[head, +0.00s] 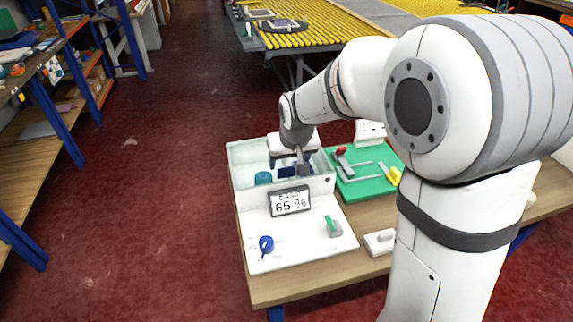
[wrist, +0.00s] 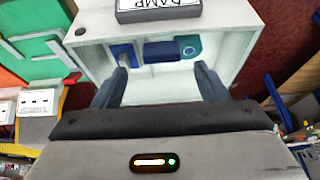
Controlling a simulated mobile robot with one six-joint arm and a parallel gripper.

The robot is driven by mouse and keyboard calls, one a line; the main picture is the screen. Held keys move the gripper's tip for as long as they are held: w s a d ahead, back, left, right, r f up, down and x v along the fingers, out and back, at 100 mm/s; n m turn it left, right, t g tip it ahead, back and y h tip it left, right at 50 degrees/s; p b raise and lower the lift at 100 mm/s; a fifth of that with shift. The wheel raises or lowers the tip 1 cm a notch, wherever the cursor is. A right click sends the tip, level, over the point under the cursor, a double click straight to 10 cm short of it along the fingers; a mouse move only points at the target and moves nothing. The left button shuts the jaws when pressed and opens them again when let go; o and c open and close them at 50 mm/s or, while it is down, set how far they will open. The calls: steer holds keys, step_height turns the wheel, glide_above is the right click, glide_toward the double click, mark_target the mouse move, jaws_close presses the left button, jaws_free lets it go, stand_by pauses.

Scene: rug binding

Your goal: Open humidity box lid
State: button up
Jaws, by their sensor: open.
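A teal roll (head: 263,178) and dark blue items show inside. I cannot make out a separate lid, nor whether a clear one covers the box. My gripper (head: 303,168) is over the box, pointing down. In the wrist view my gripper (wrist: 162,75) is open, its two dark fingers apart with nothing between them. The blue items (wrist: 158,51) and teal roll (wrist: 190,48) lie beyond the fingertips. Contact with the box cannot be told.
A green board (head: 366,185) with a red-handled tool and yellow piece lies right of the box. A blue knob (head: 266,244) and green switch (head: 332,226) sit on the white board in front. A white block (head: 380,242) lies nearby. Shelves stand left across open floor.

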mark_target(286, 169)
steer(key=shift+x, duration=2.2)
steer(key=shift+a+r, duration=0.1)
steer(key=shift+a, duration=0.05)
steer(key=shift+c, duration=0.2)
